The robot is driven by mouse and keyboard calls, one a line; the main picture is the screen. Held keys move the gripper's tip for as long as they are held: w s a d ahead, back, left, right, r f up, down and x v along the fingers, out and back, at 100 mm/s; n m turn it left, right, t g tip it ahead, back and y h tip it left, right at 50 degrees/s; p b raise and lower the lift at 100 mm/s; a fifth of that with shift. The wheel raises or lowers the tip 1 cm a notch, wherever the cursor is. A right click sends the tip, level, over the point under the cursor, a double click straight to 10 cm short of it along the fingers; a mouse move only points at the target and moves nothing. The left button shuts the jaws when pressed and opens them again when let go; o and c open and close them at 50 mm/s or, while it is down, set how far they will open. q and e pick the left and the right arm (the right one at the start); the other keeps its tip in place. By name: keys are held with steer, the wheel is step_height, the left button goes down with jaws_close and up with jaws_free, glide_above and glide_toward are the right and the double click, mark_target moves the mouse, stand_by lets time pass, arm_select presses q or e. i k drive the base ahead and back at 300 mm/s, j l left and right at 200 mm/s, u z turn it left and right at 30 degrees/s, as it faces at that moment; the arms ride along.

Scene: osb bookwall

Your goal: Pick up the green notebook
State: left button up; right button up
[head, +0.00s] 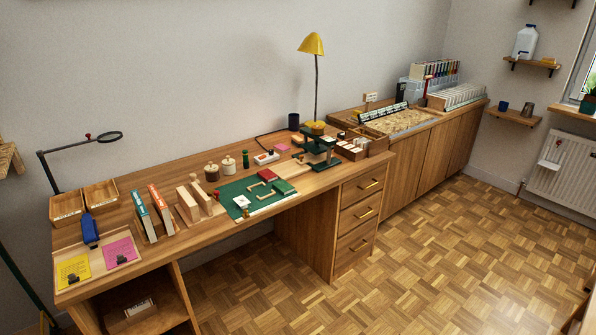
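A small green block-like item with a reddish edge (284,187), possibly the green notebook, lies at the right end of the dark green mat (228,189) on the long wooden desk. It is too small in the head view to be sure that it is a notebook. Beside it on the mat are a pale wooden corner piece (256,193) and a small white item (241,202). Neither of my grippers shows in the head view.
Left of the mat stand upright books (162,209) and wooden pieces (195,201). Lidded jars (228,164) stand behind it. A dark green press (319,150) and a yellow lamp (312,44) stand to the right. The parquet floor (430,250) before the desk is clear.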

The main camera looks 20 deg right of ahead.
mark_target(282, 186)
steer(key=i+l+z, duration=0.3)
steer(key=i, duration=0.25)
steer(key=i+l+z, duration=0.25)
steer(key=i, duration=0.3)
steer(key=j, duration=0.1)
